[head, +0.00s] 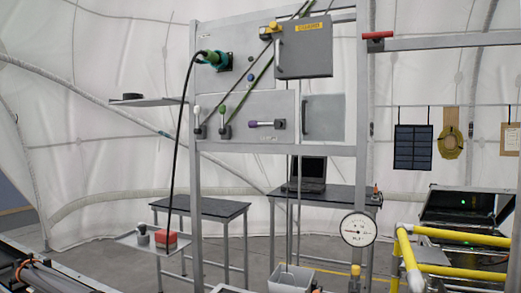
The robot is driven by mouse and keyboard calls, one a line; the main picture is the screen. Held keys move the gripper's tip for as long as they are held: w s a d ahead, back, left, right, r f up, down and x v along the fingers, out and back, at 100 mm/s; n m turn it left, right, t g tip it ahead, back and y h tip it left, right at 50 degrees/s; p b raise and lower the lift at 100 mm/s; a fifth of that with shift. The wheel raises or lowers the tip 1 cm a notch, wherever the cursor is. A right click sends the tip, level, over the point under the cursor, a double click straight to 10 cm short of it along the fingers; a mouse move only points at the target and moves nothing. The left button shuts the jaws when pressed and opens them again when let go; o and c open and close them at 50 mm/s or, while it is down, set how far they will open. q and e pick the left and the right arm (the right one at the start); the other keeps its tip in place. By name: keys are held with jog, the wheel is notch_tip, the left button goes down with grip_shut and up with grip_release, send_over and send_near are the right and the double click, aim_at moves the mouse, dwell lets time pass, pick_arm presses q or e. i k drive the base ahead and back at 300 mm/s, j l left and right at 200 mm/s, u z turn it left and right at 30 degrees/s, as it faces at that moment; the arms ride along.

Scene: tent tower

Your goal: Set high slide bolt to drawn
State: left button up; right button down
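A small yellow fitting (273,28) with a dark knob sits at the upper left edge of a grey box (310,52) high on the frame. It looks like the high slide bolt, but it is too small to tell whether it is drawn. The box front looks shut and has a handle on its left side and a yellow label. Two dark straps run diagonally near the fitting. Neither of my grippers can be made out in the head view.
A black cable hangs from a green plug (217,60). A red handle (378,36) sits on the right beam. A gauge (358,229) and yellow rails (450,233) stand lower right.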

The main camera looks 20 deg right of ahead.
aim_at(377, 36)
jog(key=z, duration=1.4)
